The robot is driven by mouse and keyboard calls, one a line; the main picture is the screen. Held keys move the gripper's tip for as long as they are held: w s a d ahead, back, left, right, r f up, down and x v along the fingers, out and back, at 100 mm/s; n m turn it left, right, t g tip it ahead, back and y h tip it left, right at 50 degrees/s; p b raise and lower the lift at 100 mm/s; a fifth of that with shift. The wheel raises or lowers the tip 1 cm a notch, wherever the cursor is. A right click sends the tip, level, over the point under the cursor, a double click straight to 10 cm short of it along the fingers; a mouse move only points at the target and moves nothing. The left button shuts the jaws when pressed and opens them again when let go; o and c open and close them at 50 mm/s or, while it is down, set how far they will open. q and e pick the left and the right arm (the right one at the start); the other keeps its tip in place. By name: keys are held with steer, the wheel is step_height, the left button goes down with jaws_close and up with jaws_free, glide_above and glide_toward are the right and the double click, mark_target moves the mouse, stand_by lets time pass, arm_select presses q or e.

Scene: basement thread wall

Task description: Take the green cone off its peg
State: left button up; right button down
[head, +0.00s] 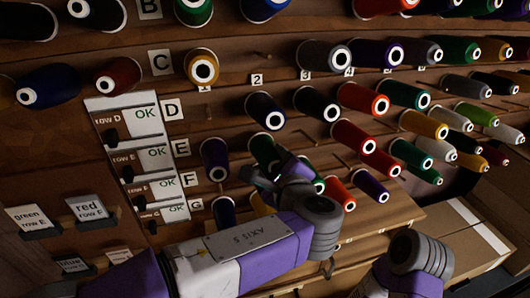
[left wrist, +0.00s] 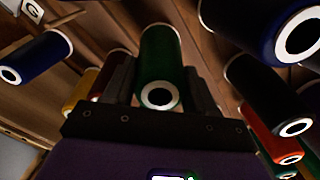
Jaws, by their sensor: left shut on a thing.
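My left gripper (head: 268,176) is at the thread wall, low in the middle of the head view. It is shut on a green cone (head: 262,147). In the left wrist view the green cone (left wrist: 160,60) stands between the two fingers (left wrist: 160,90), its white-ringed end toward the camera. Its peg is hidden, so I cannot tell how far along the peg the cone sits.
Close by are a dark purple cone (head: 214,158), another green cone (head: 308,174) and a dark blue cone (head: 265,110). Row cards (head: 145,160) marked OK hang at left. Cards reading green row E (head: 33,218) and red row F (head: 90,207) stand lower left. Cardboard boxes (head: 465,245) lie lower right.

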arm_select(q)
steer(key=v, duration=0.9)
steer(key=shift+s+p, duration=0.4)
steer(key=shift+d, duration=0.1)
steer(key=s+r+p, duration=0.1)
steer(key=s+d+r+p, duration=0.1)
steer(key=s, duration=0.1)
steer(key=shift+s+d+r, duration=0.1)
steer(key=shift+s+r, duration=0.25)
stand_by(0.4)
